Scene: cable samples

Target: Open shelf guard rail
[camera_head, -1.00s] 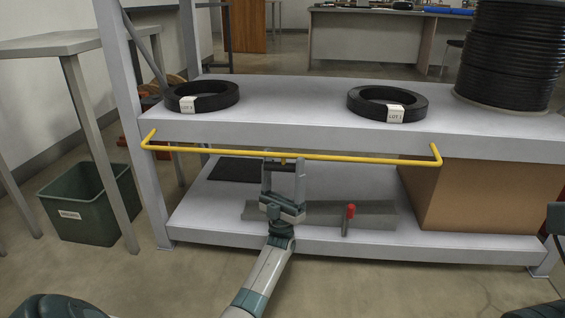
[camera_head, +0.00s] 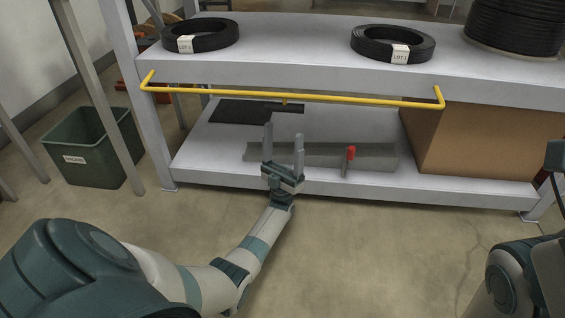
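The yellow guard rail (camera_head: 350,100) runs across the front of the shelf, just below the upper board (camera_head: 300,72), with its ends bent back at the left and right. My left gripper (camera_head: 284,138) is open and empty. Its two fingers point up, below the rail and apart from it in the picture. My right arm (camera_head: 515,275) shows only in part at the right edge; its gripper is not in view.
Two black cable coils (camera_head: 201,42) and (camera_head: 392,54) with labels and a large cable spool (camera_head: 515,28) stand on the upper board. A cardboard box (camera_head: 490,150), a grey channel with a red-handled part (camera_head: 350,153) are on the lower board. A green bin (camera_head: 95,150) stands left.

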